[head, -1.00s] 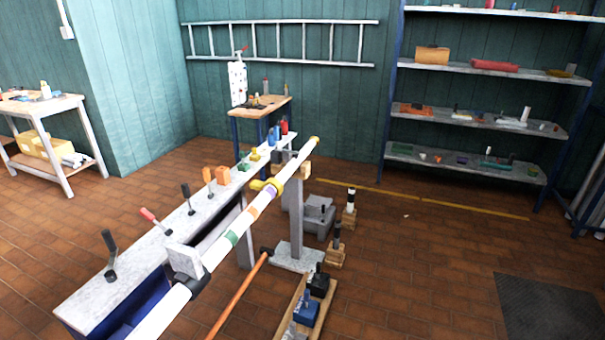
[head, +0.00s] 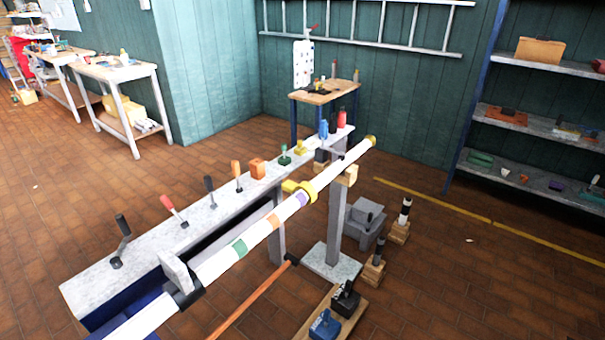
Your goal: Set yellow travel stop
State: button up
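A long white mast (head: 335,167) runs from the lower left up to the middle right, with green, orange and purple bands. A yellow collar (head: 293,186) with a side tab sits around the mast, just beyond the purple band (head: 302,199). A yellow ring (head: 371,141) is at the mast's far end. A black collar with a grey plate (head: 176,271) is on the near part. I cannot tell which yellow part is the travel stop. My gripper is not in view.
A grey bench (head: 145,243) along the mast's left holds several levers, an orange block (head: 257,168) and a small yellow part (head: 301,147). A post base (head: 333,262), a brown rod (head: 255,298) and wooden blocks stand on the floor. Open floor lies right.

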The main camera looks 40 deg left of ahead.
aim_at(290, 187)
jog(key=i, duration=1.05)
jog(key=i+u, duration=0.3)
jog(key=i+l+u, duration=0.45)
jog(key=u, duration=0.3)
jog(key=i+l+u, duration=0.25)
jog(key=u, duration=0.2)
jog(key=i+l+u, duration=0.4)
jog(key=l+u, duration=0.25)
jog(key=u, duration=0.2)
jog(key=i+l+u, duration=0.15)
jog(key=l+u, duration=0.55)
jog(key=l, duration=0.15)
